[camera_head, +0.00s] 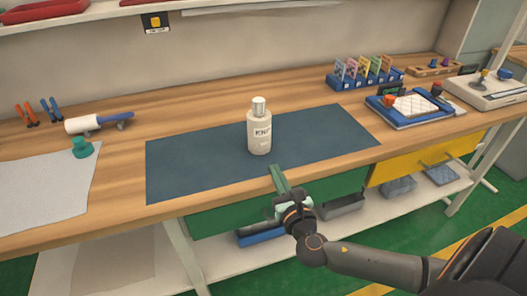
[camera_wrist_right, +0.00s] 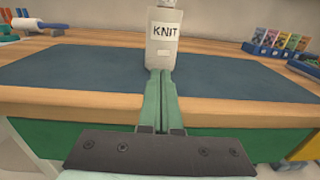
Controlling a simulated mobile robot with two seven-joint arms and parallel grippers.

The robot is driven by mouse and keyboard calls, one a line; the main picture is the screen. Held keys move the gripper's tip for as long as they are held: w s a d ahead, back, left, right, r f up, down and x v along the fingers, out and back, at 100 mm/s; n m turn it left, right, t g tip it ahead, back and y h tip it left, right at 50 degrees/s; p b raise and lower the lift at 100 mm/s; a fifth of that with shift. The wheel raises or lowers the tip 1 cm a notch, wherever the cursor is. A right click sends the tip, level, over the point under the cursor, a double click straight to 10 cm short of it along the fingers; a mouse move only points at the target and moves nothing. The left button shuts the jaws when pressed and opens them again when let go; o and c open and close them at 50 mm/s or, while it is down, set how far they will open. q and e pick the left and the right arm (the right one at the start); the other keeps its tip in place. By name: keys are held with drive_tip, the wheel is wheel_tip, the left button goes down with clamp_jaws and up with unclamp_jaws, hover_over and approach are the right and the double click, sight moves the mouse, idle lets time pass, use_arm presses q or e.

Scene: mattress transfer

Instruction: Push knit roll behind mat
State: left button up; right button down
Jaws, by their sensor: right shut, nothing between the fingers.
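The knit roll (camera_head: 259,133) is a cream bottle-shaped thing with a silver top and a "KNIT" label. It stands upright on the dark blue mat (camera_head: 190,169), near the mat's middle. In the right wrist view the knit roll (camera_wrist_right: 162,45) stands straight ahead of the fingertips, and the mat (camera_wrist_right: 75,75) spreads to both sides. My right gripper (camera_head: 276,170) is shut and empty, its green fingers pointing at the roll from the table's front edge. In the wrist view the fingertips (camera_wrist_right: 160,76) overlap the roll's base; I cannot tell whether they touch. My left gripper is not in view.
A white cloth (camera_head: 45,178), a green knob-like thing (camera_head: 82,147) and a white roller (camera_head: 90,123) lie at the left. A blue rack (camera_head: 365,78) and a blue-framed tray (camera_head: 410,107) stand at the right. Bare wood lies behind the mat (camera_head: 205,104).

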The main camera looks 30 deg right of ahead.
sight(261, 144)
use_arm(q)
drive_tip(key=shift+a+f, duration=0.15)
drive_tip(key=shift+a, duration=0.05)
use_arm(e)
drive_tip(key=x, duration=0.9)
drive_tip(key=shift+w, duration=0.1)
